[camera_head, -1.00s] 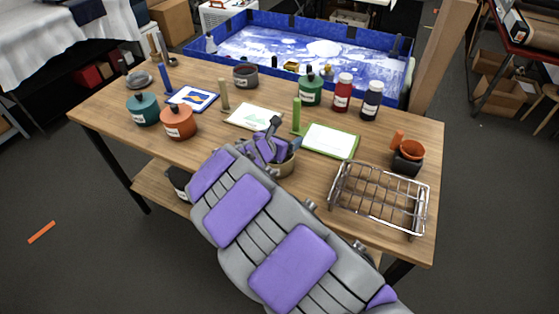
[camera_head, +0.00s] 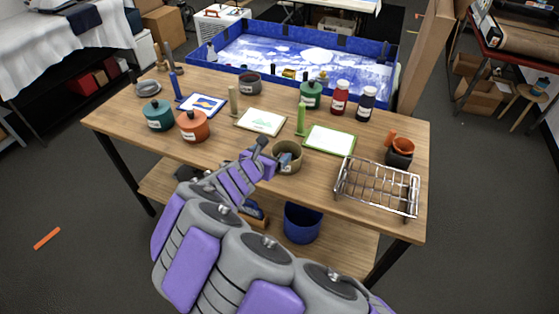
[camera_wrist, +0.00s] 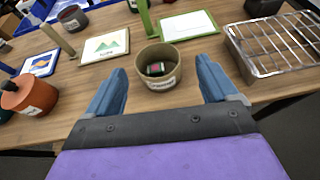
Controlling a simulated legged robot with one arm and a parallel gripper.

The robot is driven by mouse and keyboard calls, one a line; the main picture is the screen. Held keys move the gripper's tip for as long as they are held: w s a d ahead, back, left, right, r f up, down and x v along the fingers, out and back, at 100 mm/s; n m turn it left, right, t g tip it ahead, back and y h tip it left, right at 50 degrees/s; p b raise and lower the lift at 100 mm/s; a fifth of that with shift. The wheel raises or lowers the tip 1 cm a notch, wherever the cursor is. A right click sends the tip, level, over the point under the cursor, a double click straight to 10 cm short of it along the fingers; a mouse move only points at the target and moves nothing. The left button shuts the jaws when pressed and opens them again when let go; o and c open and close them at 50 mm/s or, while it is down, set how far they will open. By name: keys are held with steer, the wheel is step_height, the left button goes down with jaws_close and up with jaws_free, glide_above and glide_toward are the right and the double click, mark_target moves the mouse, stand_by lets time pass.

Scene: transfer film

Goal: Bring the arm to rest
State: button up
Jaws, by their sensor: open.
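My gripper (camera_wrist: 160,97) is open in the wrist view, with its two blue fingers spread wide. Between and beyond the fingertips stands an olive-tan labelled pot (camera_wrist: 177,73) with a small dark, red and green item (camera_wrist: 155,69) inside. Nothing is held between the fingers. In the head view, my arm reaches up from the bottom to the table's front edge, and my gripper (camera_head: 282,161) is beside the tan pot (camera_head: 291,168), partly overlapping it in view. Whether it touches the pot I cannot tell.
The wooden table (camera_head: 340,182) also holds a wire rack (camera_head: 377,187) at right, an orange pot (camera_head: 193,127), a teal pot (camera_head: 158,116), framed pictures, and red (camera_head: 340,98) and dark (camera_head: 366,103) jars. A blue bin (camera_head: 302,223) sits on the shelf below. A blue-walled basin (camera_head: 215,67) stands behind.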

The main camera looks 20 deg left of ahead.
steer(key=d+r+m+g+h, duration=0.1)
steer(key=d+r+m+h, duration=0.3)
steer(key=d, duration=0.6)
steer(key=d+r+m+g+h, duration=0.1)
steer(key=d+r+m+g, duration=0.1)
steer(key=d+r+m, duration=0.6)
steer(key=s+d+f+m+g+h, duration=0.1)
steer(key=s+d+m+g, duration=0.2)
steer(key=d, duration=0.6)
steer(key=s+d+m+g+h, duration=0.15)
steer(key=s+d+m, duration=0.3)
steer(key=d, duration=0.45)
steer(key=s+d+f+m+g+y, duration=0.1)
steer(key=s+d+m+g+y, duration=0.4)
steer(key=s, duration=0.7)
steer(key=s+a+f+m+g+y, duration=0.1)
steer(key=s+a+m+y, duration=0.1)
steer(key=s, duration=0.7)
steer(key=s+a+f+m+g+y, duration=0.1)
steer(key=s+a+m+y, duration=0.2)
steer(key=s+a+m, duration=0.2)
steer(key=shift+s+f+m+b, duration=0.3)
steer(key=shift+s+m, duration=0.85)
steer(key=shift+s, duration=1.2)
steer(key=shift+d+r+g, duration=0.1)
steer(key=shift+d+g, duration=0.15)
steer(key=shift+d, duration=0.1)
